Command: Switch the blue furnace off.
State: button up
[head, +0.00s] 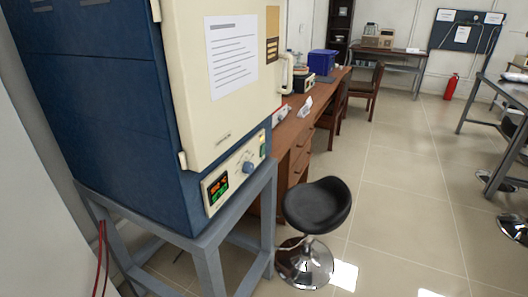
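The blue furnace (95,110) stands close on the left on a grey metal stand (208,258). Its cream door (225,130) is shut and carries a paper sheet and a handle at its right edge. Below the door is the control panel (235,175). Its display (217,188) is lit with orange and green digits. A blue-grey knob (248,168) sits in the middle of the panel. A small green switch or lamp (262,150) is at the panel's right end; its position is too small to tell. My gripper is not in view.
A black stool (317,205) with a chrome base stands just right of the furnace stand. A wooden desk (308,125) runs back behind it, with chairs (368,90). Red cables (102,250) hang at the lower left.

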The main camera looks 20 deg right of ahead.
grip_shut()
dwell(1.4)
